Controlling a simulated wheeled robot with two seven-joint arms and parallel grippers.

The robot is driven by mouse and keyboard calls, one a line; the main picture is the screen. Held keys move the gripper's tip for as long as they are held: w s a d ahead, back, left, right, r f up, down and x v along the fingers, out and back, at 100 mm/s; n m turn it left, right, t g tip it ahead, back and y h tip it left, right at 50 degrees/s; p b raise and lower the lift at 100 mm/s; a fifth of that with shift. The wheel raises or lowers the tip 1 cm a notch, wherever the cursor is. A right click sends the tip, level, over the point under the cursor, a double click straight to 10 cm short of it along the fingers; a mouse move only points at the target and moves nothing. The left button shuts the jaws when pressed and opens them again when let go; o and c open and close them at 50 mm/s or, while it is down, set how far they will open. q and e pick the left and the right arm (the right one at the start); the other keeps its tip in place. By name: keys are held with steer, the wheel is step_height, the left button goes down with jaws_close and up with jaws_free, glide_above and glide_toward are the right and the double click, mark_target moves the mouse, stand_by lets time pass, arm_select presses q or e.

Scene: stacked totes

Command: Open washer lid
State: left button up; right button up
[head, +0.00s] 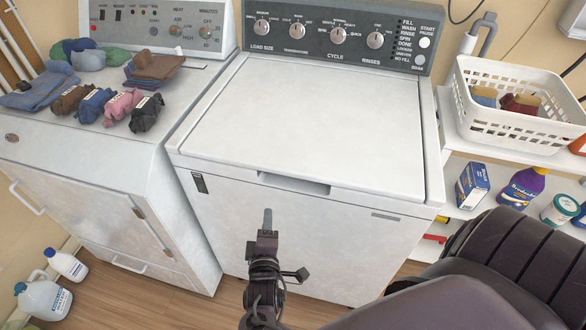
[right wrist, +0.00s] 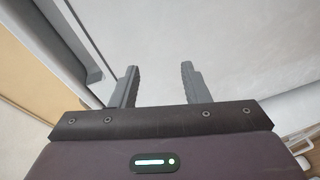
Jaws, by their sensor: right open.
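The white top-load washer (head: 300,230) stands in the middle of the head view. Its lid (head: 310,115) is flat and closed. A recessed handle notch (head: 294,183) sits at the lid's front edge. My right gripper (head: 267,215) is in front of the washer's front panel, below the notch in the picture. In the right wrist view its two fingers (right wrist: 157,88) are apart with nothing between them. A pale washer surface (right wrist: 225,45) fills much of that view. Whether the fingers touch it I cannot tell. My left gripper is not in view.
A dryer (head: 95,170) with folded clothes and rolled socks on top stands at left. A white laundry basket (head: 510,125) sits on a shelf at right, above detergent containers (head: 521,187). White jugs (head: 45,297) stand on the floor at lower left.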

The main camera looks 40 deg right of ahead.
mark_target(293, 175)
steer(key=s+d+r+m+g+h, duration=0.1)
steer(key=s+d+r+h, duration=0.15)
steer(key=r, duration=0.35)
steer(key=s+d+r+g+h, duration=0.1)
steer(key=r+h, duration=0.2)
steer(key=r, duration=0.4)
steer(key=shift+y, duration=0.25)
steer(key=p+x, duration=0.1)
steer(key=x, duration=0.5)
steer(key=shift+w+d+f, duration=0.1)
steer(key=shift+w, duration=0.05)
steer(key=shift+x, duration=0.75)
steer(key=shift+f, duration=0.1)
jaws_close()
